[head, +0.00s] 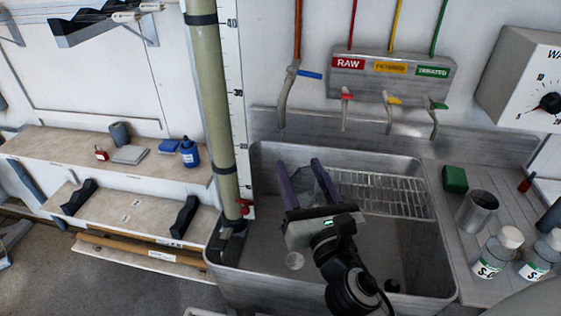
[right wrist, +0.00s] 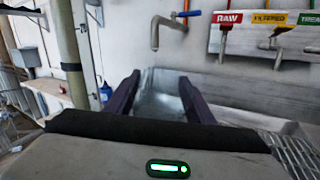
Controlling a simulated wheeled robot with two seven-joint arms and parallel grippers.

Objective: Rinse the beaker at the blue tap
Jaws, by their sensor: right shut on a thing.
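My right gripper (head: 299,165) is over the sink (head: 262,160), its two dark purple fingers shut on a clear glass beaker (head: 307,186). The beaker also shows between the fingers in the right wrist view (right wrist: 158,100); its lower part is hidden by the gripper body, and I cannot tell whether it holds anything. The blue tap (head: 285,92), a grey spout with a blue lever (head: 310,75), is on the wall above and beyond the beaker. The spout (right wrist: 156,36) also shows there, apart from the beaker. No water stream is visible. My left gripper is not in view.
Red, yellow and green taps (head: 388,110) hang right of the blue one. A wire rack (head: 385,195) spans the sink's back right. A metal cup (head: 477,211), green block (head: 455,179) and bottles (head: 497,252) stand on the right counter. A tall tube (head: 213,100) rises at the left.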

